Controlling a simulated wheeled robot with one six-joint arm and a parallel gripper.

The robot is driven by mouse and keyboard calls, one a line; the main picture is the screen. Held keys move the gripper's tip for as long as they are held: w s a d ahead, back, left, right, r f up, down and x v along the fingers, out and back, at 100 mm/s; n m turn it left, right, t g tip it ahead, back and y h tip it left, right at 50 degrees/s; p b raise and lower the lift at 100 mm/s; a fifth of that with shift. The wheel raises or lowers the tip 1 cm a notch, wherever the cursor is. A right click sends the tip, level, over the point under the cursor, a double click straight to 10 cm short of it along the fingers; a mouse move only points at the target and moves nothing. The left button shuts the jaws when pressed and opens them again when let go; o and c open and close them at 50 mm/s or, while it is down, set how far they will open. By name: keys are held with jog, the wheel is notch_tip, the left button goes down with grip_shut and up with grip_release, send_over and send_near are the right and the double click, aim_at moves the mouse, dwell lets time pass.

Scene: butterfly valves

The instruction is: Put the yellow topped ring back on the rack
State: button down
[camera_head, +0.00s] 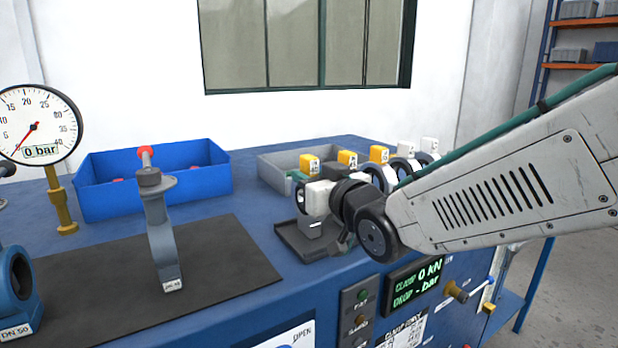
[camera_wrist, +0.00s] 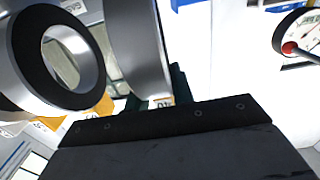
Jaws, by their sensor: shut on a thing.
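Several rings stand in a row at the back right of the bench, some with yellow tops and some with white tops. The nearest yellow top (camera_head: 309,163) is beside the green fingertips of my gripper (camera_head: 298,181). My gripper is shut on a ring, seemingly this yellow topped one; my wrist hides most of it. In the wrist view a grey ring band (camera_wrist: 137,45) is against the green finger (camera_wrist: 180,85). A second, dark-faced ring (camera_wrist: 58,57) is to its left. The rack under the row is mostly hidden.
A dark tray (camera_head: 292,240) lies below my wrist. A butterfly disc on a stem (camera_head: 162,240) stands on the black mat (camera_head: 90,290), near a pressure gauge (camera_head: 38,125).

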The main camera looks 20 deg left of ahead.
jog(key=shift+f, duration=0.1)
jog(key=c, duration=1.2)
grip_release()
jog(key=shift+s+d, duration=0.15)
jog(key=v, duration=1.1)
jog(key=shift+s+d, duration=0.2)
jog(key=shift+d, duration=0.1)
